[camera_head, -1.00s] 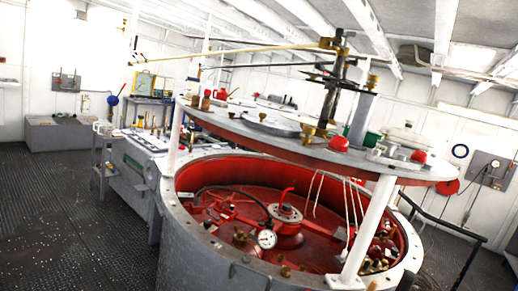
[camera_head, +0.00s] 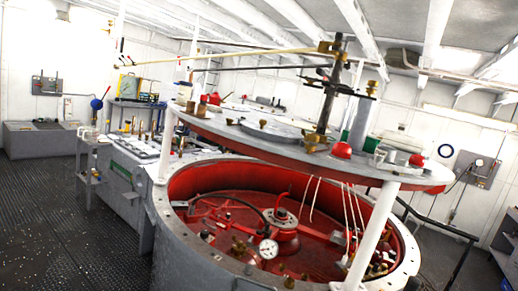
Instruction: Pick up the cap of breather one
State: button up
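No part of my gripper shows in the head camera view. Several small red parts stand on the raised round grey deck (camera_head: 225,128). One is a red dome (camera_head: 342,150) near its front right. Another red cap-like part (camera_head: 416,160) sits near the right edge. A third red part (camera_head: 214,98) stands at the far left among brass fittings. I see no readable labels, so I cannot tell which, if any, is the cap of breather one.
A large grey tub (camera_head: 180,245) with a red interior stands below the deck, holding a white dial gauge (camera_head: 268,249). White posts (camera_head: 372,235) support the deck. A dark mast (camera_head: 329,95) carries long horizontal rods. A workbench (camera_head: 125,175) stands left. Open dark floor (camera_head: 50,220) lies at left.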

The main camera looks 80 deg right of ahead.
aim_at(341, 150)
jog(key=u, duration=0.05)
jog(key=i, duration=2.2)
jog(key=z, duration=4.35)
jog(key=i, duration=1.7)
jog(key=u, duration=0.05)
